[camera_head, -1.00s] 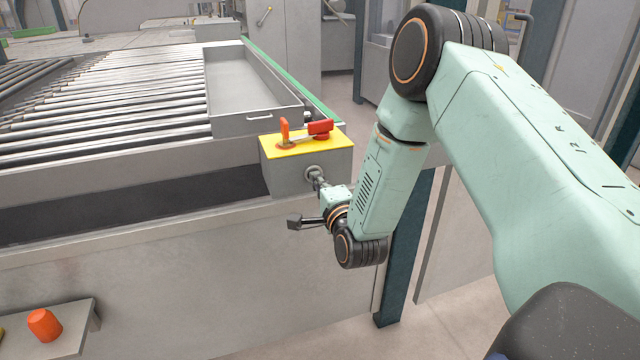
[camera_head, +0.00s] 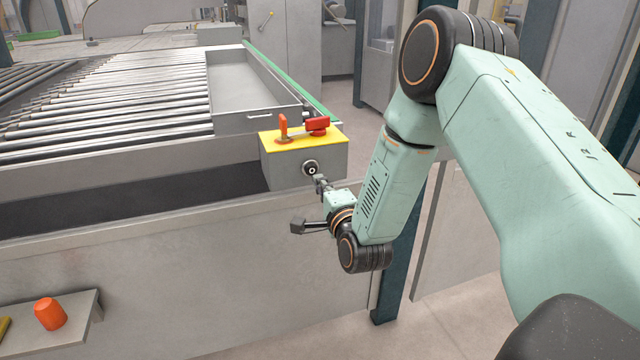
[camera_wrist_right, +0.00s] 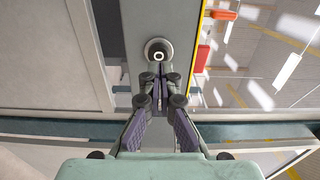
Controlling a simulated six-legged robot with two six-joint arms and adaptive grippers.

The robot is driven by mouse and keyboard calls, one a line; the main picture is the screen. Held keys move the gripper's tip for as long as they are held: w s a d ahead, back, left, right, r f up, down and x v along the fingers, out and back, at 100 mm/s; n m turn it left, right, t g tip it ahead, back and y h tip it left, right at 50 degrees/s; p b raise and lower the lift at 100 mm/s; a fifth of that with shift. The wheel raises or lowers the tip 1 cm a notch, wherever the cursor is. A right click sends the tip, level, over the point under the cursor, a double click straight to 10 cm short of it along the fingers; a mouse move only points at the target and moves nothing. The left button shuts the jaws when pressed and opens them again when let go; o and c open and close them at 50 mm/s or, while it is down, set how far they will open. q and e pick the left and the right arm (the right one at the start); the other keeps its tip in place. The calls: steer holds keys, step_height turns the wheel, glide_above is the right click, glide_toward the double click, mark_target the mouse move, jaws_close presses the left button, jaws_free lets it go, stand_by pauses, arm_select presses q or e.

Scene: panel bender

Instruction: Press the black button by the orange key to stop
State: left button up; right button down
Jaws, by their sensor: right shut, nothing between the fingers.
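The black button (camera_head: 311,168) with a white ring mark sits in a round grey collar on the front of a grey control box (camera_head: 290,165). An orange key (camera_head: 283,127) stands upright on the box's yellow top, left of a red handle (camera_head: 318,124). My right gripper (camera_head: 320,185) is shut and empty, just in front of and below the button, with a small gap in the head view. In the right wrist view the button (camera_wrist_right: 158,50) lies straight ahead of the closed fingertips (camera_wrist_right: 160,76). My left gripper is not in view.
A roller table (camera_head: 110,95) with a grey tray (camera_head: 245,85) lies behind the box. A small shelf (camera_head: 80,325) at lower left holds an orange object (camera_head: 50,313). A dark post (camera_head: 398,265) stands beside my right arm.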

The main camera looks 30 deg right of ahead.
steer(key=v, duration=0.8)
steer(key=shift+s+f, duration=0.2)
steer(key=shift+s, duration=0.2)
steer(key=shift+s+a+r, duration=0.15)
steer(key=shift+a, duration=0.05)
steer(key=shift+d, duration=0.1)
stand_by(0.5)
